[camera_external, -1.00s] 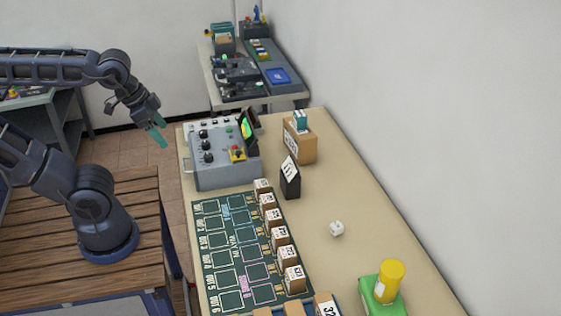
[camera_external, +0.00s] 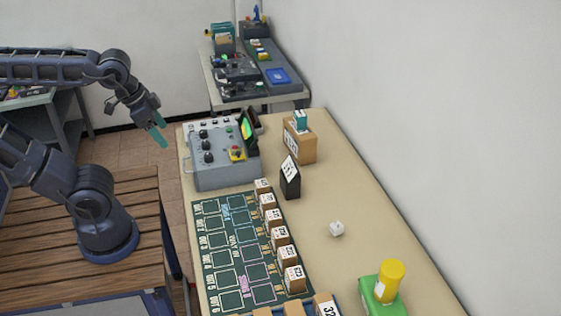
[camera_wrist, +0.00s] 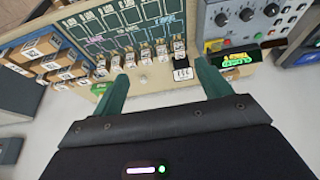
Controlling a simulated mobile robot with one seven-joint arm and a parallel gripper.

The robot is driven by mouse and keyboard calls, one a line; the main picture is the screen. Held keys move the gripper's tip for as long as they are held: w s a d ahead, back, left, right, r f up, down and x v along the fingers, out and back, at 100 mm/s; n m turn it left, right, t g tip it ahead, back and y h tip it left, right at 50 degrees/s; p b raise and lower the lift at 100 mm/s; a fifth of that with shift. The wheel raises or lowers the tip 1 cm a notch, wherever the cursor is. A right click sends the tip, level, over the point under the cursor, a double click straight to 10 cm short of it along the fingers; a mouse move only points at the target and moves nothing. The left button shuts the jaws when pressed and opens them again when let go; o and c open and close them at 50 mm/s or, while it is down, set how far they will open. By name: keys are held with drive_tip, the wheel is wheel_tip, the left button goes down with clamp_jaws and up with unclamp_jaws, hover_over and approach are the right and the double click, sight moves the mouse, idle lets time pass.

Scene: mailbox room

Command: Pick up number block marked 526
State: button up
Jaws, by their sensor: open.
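A row of several small tan number blocks (camera_external: 274,218) with white labels lies along the right edge of the green mat (camera_external: 227,255) on the table. The labels are too small to tell which reads 526. The row also shows in the wrist view (camera_wrist: 146,55), beyond my fingertips. Larger labelled blocks (camera_external: 325,305) are cut off at the bottom edge, and labelled boxes show at the left of the wrist view (camera_wrist: 40,46). My gripper (camera_external: 158,132) is open and empty, left of the grey control box and away from the blocks.
A grey control box (camera_external: 215,168) with knobs stands behind the mat. The table's right side is mostly clear.

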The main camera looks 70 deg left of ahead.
drive_tip(key=c, duration=0.5)
drive_tip(key=shift+o, duration=0.2)
drive_tip(key=m+g, duration=0.5)
drive_tip(key=m, duration=1)
hover_over(337, 224)
wheel_tip(337, 224, down, 22)
drive_tip(key=shift+w+f, duration=0.2)
drive_tip(key=shift+f, duration=0.3)
drive_tip(key=shift+s+f, duration=0.2)
drive_tip(key=shift+f, duration=4.95)
